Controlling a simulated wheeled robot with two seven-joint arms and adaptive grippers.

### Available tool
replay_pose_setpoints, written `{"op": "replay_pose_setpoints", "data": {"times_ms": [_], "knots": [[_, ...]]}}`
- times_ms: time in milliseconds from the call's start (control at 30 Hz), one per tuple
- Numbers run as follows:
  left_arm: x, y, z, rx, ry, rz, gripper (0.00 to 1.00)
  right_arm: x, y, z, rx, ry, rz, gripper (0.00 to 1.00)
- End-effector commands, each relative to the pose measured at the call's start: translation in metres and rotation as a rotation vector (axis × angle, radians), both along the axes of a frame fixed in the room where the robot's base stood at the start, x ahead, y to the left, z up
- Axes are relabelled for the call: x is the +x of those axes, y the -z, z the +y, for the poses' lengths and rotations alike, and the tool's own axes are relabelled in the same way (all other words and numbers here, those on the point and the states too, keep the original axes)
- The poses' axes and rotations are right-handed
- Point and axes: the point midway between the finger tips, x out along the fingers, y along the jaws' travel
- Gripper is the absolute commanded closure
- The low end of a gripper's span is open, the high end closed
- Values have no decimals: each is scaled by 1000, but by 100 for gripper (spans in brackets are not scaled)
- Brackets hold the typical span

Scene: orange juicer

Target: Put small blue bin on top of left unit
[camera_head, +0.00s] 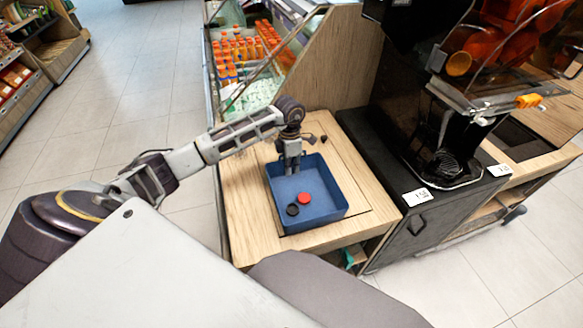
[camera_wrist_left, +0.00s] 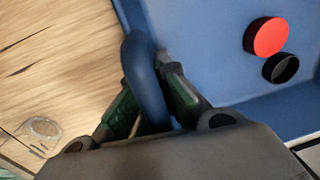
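The small blue bin (camera_head: 318,222) rests on the wooden top of the left unit (camera_head: 240,205), left of the black juicer stand. A red cap (camera_head: 304,198) and a black cap (camera_head: 292,209) lie inside it. My left gripper (camera_head: 292,170) reaches down at the bin's far-left wall. In the left wrist view the gripper fingers (camera_wrist_left: 150,98) sit on both sides of the blue rim (camera_wrist_left: 141,62) and look closed on it. The fingertips are partly hidden. The caps also show there, red (camera_wrist_left: 268,37) and black (camera_wrist_left: 281,68). My right gripper is not in view.
The orange juicer (camera_head: 480,60) stands on a black cabinet (camera_head: 440,215) to the right. A chilled display with orange bottles (camera_head: 240,50) and a slanted wooden side panel (camera_head: 325,65) stand behind the unit. Tiled floor (camera_head: 120,110) is clear at the left.

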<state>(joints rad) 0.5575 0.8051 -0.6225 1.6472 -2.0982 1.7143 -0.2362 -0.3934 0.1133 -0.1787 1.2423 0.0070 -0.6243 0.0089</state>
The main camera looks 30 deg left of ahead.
Motion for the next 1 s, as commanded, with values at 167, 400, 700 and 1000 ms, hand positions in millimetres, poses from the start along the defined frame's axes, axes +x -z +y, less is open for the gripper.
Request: {"op": "replay_pose_setpoints", "data": {"times_ms": [167, 400, 700, 1000], "knots": [[1, 0, 0, -1, 0, -2, 100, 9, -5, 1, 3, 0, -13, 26], [1, 1, 0, -1, 0, -2, 100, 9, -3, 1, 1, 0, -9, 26], [1, 2, 0, -1, 0, -2, 73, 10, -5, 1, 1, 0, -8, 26], [0, 1, 0, 0, 0, -1, 73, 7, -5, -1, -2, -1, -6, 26]]}}
